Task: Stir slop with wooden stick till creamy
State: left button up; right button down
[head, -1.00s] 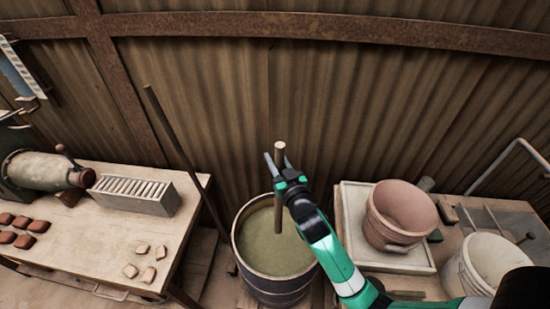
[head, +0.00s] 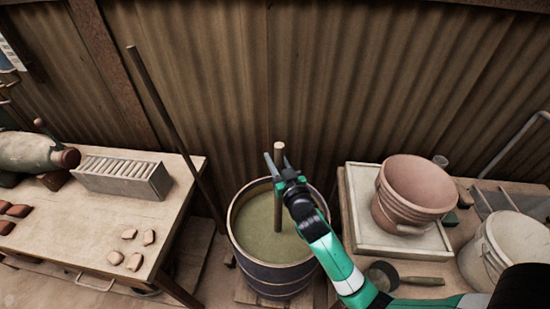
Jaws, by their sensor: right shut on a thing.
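The wooden stick (head: 278,213) stands near upright, its lower end in the greenish slop (head: 254,234) inside a dark barrel (head: 272,277) with a pale rim. My right gripper (head: 278,166) is shut on the stick near its top, above the barrel's far side. The stick's lower end is hidden in the slop. The slop's surface looks smooth and even. My left gripper is not in view.
A long dark pole (head: 165,115) leans on the corrugated wall left of the barrel. A table (head: 95,222) with a slotted block (head: 122,176) and clay pieces stands left. At right are a pinkish bucket (head: 414,190), a white bucket (head: 515,250) and a pan (head: 385,275).

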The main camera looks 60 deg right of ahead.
notch_tip(320, 180, down, 9)
jog(key=b, duration=0.7)
jog(key=shift+d+r, duration=0.1)
jog(key=shift+d, duration=0.05)
